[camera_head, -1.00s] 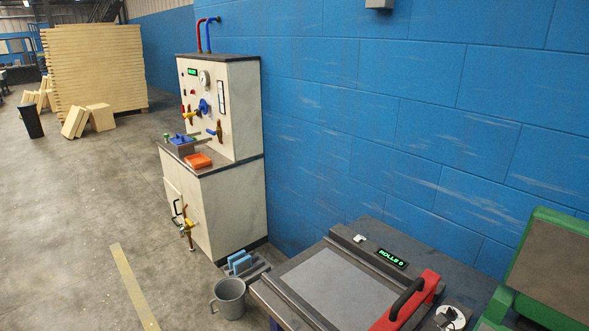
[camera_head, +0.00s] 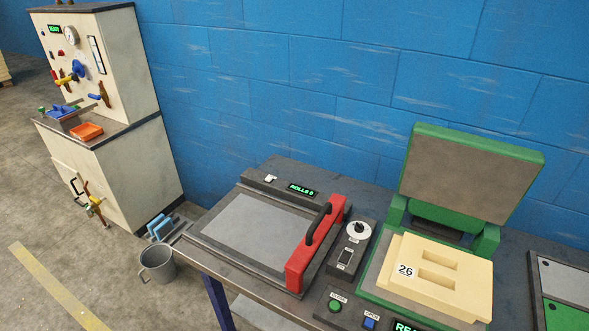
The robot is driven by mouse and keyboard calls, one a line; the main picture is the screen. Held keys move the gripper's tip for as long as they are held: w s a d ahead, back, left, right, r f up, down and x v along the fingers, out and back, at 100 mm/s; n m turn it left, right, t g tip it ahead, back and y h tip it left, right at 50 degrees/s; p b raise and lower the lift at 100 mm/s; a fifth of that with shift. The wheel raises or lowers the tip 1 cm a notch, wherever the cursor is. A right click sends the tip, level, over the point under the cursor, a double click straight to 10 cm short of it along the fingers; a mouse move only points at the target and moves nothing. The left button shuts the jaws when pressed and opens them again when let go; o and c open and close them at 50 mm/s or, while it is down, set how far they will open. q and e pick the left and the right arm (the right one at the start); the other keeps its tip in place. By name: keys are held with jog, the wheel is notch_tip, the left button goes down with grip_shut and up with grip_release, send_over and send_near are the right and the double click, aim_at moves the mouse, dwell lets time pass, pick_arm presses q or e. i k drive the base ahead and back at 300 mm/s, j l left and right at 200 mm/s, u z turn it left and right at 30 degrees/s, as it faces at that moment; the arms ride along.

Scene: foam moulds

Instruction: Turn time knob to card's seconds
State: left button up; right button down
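A white card reading "26" (camera_head: 405,271) lies on the cream foam mould (camera_head: 440,285) in the open green press (camera_head: 470,175). Neither of my grippers shows in this view.
The roller station has a red bar with black handle (camera_head: 316,243) and a "ROLLS 0" display (camera_head: 302,190). Green and blue buttons (camera_head: 335,306) sit at the front. A grey bucket (camera_head: 157,264) stands on the floor beside the table. A white cabinet (camera_head: 115,160) stands at left.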

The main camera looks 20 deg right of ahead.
aim_at(359, 228)
jog(key=z, duration=1.05)
